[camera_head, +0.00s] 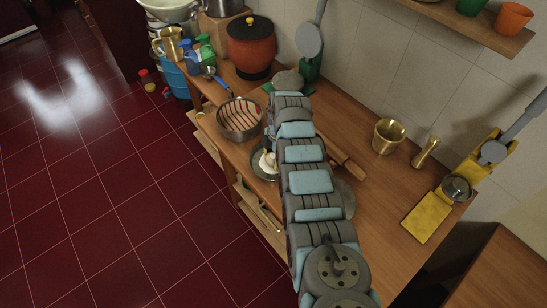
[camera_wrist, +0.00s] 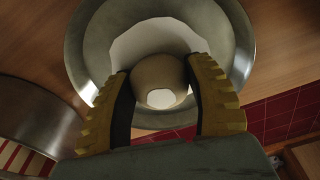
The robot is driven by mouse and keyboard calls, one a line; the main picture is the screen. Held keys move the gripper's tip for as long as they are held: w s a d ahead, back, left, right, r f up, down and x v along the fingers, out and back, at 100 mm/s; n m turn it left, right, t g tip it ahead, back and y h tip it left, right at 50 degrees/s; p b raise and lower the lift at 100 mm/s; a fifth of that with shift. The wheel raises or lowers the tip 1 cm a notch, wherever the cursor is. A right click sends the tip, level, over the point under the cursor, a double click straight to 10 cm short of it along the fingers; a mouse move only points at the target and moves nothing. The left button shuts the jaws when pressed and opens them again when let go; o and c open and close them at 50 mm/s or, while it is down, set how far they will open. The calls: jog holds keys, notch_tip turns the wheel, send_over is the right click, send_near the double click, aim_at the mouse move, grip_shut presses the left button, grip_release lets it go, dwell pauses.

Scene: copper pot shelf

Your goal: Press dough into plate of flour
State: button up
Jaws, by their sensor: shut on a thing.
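The dough (camera_wrist: 158,70) is a round beige ball between my gripper's two yellow-and-black fingers in the wrist view. A white patch shows on its near side. My gripper (camera_wrist: 160,82) is shut on the dough. The plate (camera_wrist: 232,42) is a grey metal dish with white flour (camera_wrist: 150,38) in it, directly beyond the dough. I cannot tell whether the dough touches the flour. In the head view the plate (camera_head: 258,172) sits near the counter's front edge, partly hidden by my arm, with a pale shape, likely the dough (camera_head: 268,160), over it.
A metal bowl with red stripes inside (camera_head: 239,116) stands just behind the plate. A rolling pin (camera_head: 345,157) lies on the wooden counter (camera_head: 375,190) right of my arm. A brass mortar (camera_head: 388,136) and a red-orange pot (camera_head: 251,48) stand farther off.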

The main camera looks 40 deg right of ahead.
aim_at(274, 158)
jog(key=shift+r+p, duration=2.7)
jog(key=shift+r, duration=1.3)
